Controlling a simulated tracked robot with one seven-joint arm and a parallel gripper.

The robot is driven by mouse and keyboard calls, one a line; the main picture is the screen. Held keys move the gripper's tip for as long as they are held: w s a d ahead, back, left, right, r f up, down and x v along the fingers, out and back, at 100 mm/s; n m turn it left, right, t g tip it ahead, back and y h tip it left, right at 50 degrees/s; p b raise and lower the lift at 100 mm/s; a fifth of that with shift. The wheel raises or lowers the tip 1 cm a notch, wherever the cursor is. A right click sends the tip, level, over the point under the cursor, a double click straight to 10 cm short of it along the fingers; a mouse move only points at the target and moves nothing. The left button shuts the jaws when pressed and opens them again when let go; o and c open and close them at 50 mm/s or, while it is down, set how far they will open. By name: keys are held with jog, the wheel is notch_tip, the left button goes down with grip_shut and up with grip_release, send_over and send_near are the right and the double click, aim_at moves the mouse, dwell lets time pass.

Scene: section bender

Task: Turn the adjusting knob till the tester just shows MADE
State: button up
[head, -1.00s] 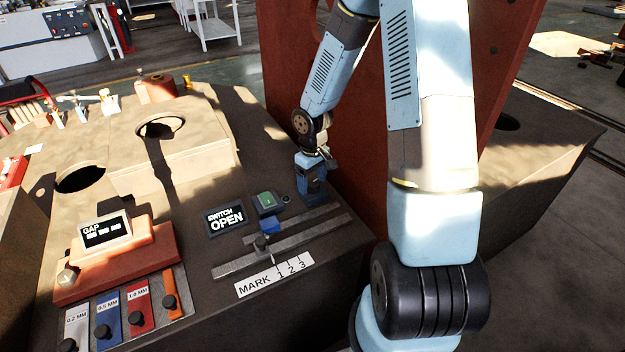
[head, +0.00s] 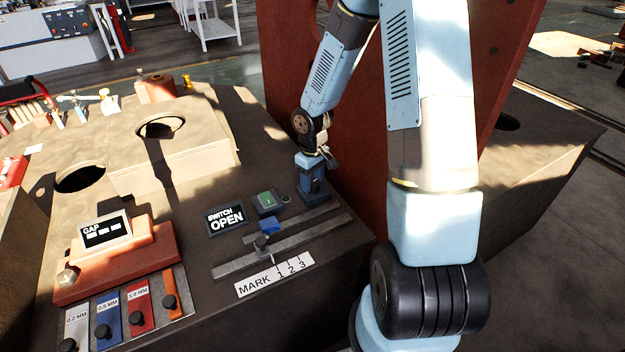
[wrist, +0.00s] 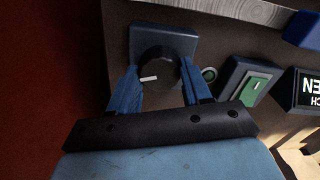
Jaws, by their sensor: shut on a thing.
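The black adjusting knob (wrist: 158,62), with a white index mark, sits on a blue block (wrist: 178,32) in the wrist view. My gripper (wrist: 160,69) is shut on the knob, a blue finger on each side. The mark points to the lower left in that view. In the head view my gripper (head: 314,190) points down at the far end of the slide rails and hides the knob. The tester display (head: 226,219) reads SWITCH OPEN. It is partly cut off in the wrist view (wrist: 310,90).
A green-faced box (head: 266,202) and a small round lamp (head: 287,199) stand close to my gripper. A blue slider block (head: 268,226) and the MARK 1 2 3 scale (head: 275,275) lie nearer. The GAP display (head: 104,231) and coloured gauges are left. A tall red plate (head: 285,70) stands behind.

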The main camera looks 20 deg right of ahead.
aim_at(313, 182)
jog(key=shift+n, duration=0.7)
jog(key=o, duration=1.1)
jog(key=shift+c, duration=0.2)
notch_tip(313, 182, up, 14)
jog(key=shift+f, duration=0.15)
dwell(1.0)
